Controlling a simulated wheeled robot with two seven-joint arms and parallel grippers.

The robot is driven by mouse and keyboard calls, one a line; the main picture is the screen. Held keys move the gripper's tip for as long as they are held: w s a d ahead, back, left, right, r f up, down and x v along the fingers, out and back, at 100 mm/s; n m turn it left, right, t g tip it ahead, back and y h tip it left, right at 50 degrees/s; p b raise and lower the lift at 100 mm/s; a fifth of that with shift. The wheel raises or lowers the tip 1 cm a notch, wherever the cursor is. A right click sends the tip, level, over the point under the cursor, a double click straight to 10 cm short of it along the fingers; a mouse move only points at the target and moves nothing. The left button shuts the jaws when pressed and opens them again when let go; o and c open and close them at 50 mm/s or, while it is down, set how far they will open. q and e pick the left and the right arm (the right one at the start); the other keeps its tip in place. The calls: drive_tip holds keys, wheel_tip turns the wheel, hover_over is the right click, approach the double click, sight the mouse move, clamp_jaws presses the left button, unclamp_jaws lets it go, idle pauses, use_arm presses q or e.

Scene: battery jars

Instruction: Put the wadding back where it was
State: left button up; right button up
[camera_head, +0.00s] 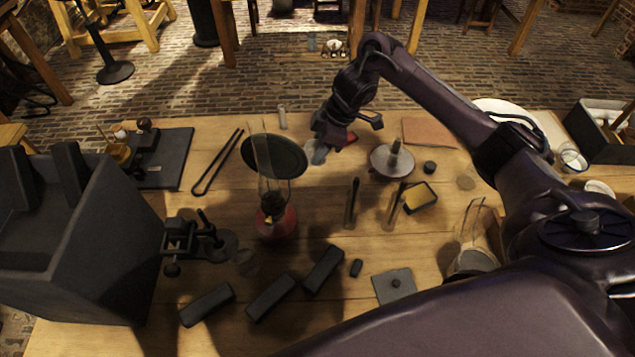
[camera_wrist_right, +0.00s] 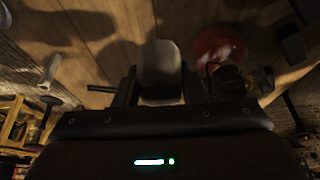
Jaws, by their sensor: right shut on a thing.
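My right gripper (camera_head: 322,146) is at the back middle of the bench, beside the black round plate (camera_head: 262,154). It is shut on a pale grey-white piece, which looks like the wadding (camera_head: 318,156). In the right wrist view the wadding (camera_wrist_right: 160,68) sits between the two fingers, with wooden bench top behind it. I cannot tell whether it touches the bench.
A red-based glass lamp (camera_head: 272,222) stands mid-bench. Dark tongs (camera_head: 216,162) lie left of the plate. A grey disc with a knob (camera_head: 391,160) is right of my right gripper, and a yellow-filled tray (camera_head: 419,198) lies nearer. Dark bars (camera_head: 270,298) lie in front.

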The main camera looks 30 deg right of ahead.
wheel_tip(320, 180, down, 8)
drive_tip(key=shift+b, duration=1.25)
drive_tip(key=shift+f+b, duration=0.7)
drive_tip(key=shift+f, duration=1.35)
drive_tip(key=shift+f, duration=0.2)
drive_tip(key=o, duration=0.9)
drive_tip(key=shift+p+v, duration=1.75)
drive_tip(key=shift+v, duration=4.5)
